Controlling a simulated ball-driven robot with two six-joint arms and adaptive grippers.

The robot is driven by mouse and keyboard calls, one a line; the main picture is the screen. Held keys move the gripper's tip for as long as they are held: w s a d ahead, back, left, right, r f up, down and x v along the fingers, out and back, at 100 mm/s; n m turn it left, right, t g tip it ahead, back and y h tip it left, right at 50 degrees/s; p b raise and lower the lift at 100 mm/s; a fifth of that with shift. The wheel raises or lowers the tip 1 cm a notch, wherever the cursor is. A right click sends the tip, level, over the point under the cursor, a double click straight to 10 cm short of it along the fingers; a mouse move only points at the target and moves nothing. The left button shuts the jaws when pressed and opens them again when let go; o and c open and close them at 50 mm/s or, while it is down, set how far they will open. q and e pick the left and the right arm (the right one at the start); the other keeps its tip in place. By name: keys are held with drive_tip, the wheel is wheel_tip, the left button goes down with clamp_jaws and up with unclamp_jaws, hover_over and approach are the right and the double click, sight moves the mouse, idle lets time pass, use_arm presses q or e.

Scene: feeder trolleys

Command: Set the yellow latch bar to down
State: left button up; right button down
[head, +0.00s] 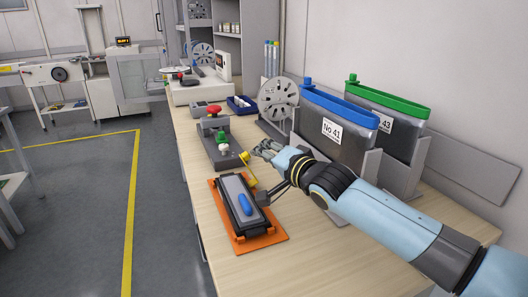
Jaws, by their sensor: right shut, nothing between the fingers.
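The yellow latch bar (250,173) is a short bar with a round knob at its upper end. It stands raised and tilted at the far right side of the orange-based fixture (272,240). That fixture holds a dark grey block with a blue oval handle (245,204) on top. My right gripper (262,150) comes in from the right and is shut and empty. Its fingers are close to the knob end of the bar, just right of it in the picture; I cannot tell whether they touch. My left gripper is not in view.
A grey fixture with red and green knobs (215,150) stands behind the orange one. Bins with a blue rim (341,106) and a green rim (388,96) stand to the right, near my right arm. A grey reel (278,98) is farther back. The wooden bench top (300,262) is clear in front.

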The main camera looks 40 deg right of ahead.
drive_tip(key=n+g+h+p, duration=0.1)
drive_tip(key=n+h+p, duration=0.1)
drive_tip(key=n, duration=0.4)
hover_over(221, 191)
drive_tip(key=s+d, duration=0.1)
drive_tip(key=d, duration=0.3)
drive_tip(key=shift+a+f, duration=0.15)
drive_tip(key=shift+w+a+f+b, duration=0.15)
drive_tip(key=shift+a+f+b, duration=0.25)
drive_tip(key=shift+a+b, duration=0.35)
drive_tip(key=shift+w+a+f+b, duration=0.15)
drive_tip(key=shift+a+f+b, duration=0.25)
drive_tip(key=shift+a+b, duration=0.25)
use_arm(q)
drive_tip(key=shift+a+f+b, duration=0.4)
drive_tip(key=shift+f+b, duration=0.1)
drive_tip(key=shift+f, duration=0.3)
use_arm(e)
drive_tip(key=shift+w+a+f+n, duration=0.15)
drive_tip(key=shift+a+f+n, duration=0.2)
drive_tip(key=shift+a+n, duration=0.15)
